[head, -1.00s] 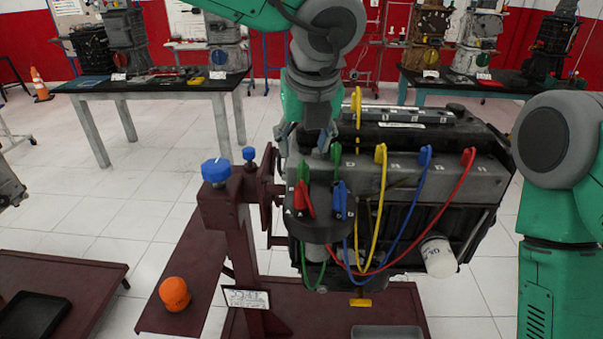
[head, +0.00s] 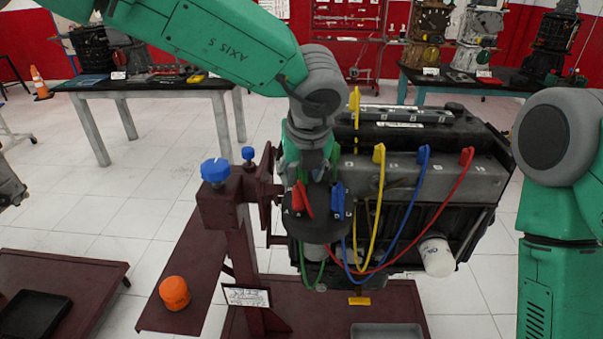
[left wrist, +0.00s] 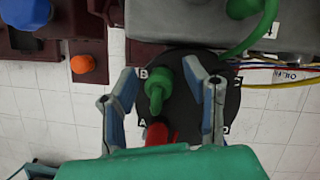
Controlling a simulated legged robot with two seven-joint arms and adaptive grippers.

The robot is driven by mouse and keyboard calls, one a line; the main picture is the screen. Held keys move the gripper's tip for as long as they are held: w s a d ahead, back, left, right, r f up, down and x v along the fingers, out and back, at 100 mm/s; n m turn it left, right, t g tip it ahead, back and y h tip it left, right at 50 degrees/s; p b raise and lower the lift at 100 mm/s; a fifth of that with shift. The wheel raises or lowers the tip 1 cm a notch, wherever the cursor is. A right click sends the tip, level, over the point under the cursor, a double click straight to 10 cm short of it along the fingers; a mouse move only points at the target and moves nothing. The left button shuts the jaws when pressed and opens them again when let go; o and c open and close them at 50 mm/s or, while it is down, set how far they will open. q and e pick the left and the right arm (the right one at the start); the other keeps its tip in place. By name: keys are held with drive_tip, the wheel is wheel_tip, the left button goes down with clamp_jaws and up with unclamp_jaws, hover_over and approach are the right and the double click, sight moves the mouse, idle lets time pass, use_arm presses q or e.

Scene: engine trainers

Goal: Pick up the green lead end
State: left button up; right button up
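The green lead end (left wrist: 159,84) stands on the black round cap (left wrist: 232,108) near the letter B in the left wrist view. My left gripper (left wrist: 160,70) is open, with one finger on each side of the green lead end and gaps between. In the head view my left gripper (head: 308,168) is above the cap and mostly hides the green lead end. The green lead's other end (left wrist: 241,8) sits on the grey engine cover. My right gripper is out of view; only my right arm shows.
Yellow (head: 379,154), blue and red leads run to the engine cover. A blue knob (head: 215,170) tops the stand at left.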

use_arm(q)
clamp_jaws()
wheel_tip(320, 180, up, 10)
idle(0.4)
drive_tip(key=shift+d, duration=0.1)
